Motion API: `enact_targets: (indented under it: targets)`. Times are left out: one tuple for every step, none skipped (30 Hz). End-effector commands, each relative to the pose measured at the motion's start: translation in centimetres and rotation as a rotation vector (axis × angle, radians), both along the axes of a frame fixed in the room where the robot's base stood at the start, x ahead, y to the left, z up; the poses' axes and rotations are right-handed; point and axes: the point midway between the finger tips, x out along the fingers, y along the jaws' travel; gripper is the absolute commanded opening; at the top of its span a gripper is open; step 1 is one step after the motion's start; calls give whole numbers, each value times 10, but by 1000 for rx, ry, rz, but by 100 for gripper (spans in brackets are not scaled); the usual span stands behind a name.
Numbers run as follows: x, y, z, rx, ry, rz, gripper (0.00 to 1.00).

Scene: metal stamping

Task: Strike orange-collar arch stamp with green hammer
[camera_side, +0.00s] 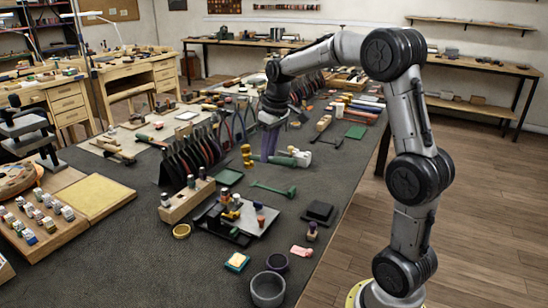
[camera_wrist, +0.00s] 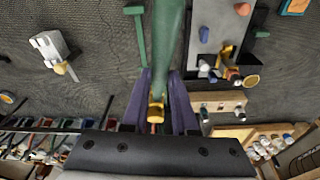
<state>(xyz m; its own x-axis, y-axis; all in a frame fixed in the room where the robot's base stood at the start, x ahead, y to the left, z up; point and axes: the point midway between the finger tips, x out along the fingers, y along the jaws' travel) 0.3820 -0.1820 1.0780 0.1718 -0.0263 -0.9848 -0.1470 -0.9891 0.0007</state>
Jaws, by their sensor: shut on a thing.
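My gripper (camera_side: 269,146) has purple fingers, also seen in the wrist view (camera_wrist: 162,88). It is shut on a green-handled hammer (camera_wrist: 170,40), whose green handle (camera_side: 283,161) shows beside the fingers above the mat. Brass parts (camera_side: 247,156) show left of the fingers; a brass part (camera_wrist: 156,112) also shows between them. A metal plate (camera_side: 262,207) carries an upright stamp with an orange-brown top (camera_side: 260,221), likely the orange-collar arch stamp. It also shows in the wrist view (camera_wrist: 243,9). Its arch face is not visible. The gripper is apart from it, farther back.
An all-green hammer (camera_side: 273,189) lies on the dark mat between gripper and plate. A wooden stamp block (camera_side: 185,203) stands left of the plate. A tool rack (camera_side: 190,155) stands left of the gripper. A dark block (camera_side: 319,212) lies right of the plate.

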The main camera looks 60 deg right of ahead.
Motion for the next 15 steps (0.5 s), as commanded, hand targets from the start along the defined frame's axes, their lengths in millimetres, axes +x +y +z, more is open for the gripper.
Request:
enact_targets:
  targets:
    - [-1,16,14,-5,-23,4,0]
    - [-2,25,21,-7,-34,5,0]
    - [-4,38,31,-9,-49,8,0]
    - [-5,48,38,-10,-60,12,0]
    - [-7,57,46,-12,-72,18,0]
    - [-11,70,54,-12,-85,28,0]
    - [-13,79,61,-13,-95,37,0]
    - [-16,87,67,-14,-105,47,0]
    - [-20,97,74,-15,-119,64,0]
    - [-23,104,80,-14,-128,75,0]
    - [-25,110,84,-14,-136,88,0]
    - [-28,116,90,-15,-149,105,0]
    - [-30,121,93,-14,-158,116,0]
    - [-31,125,97,-14,-168,126,0]
    - [-32,128,101,-15,-179,136,0]
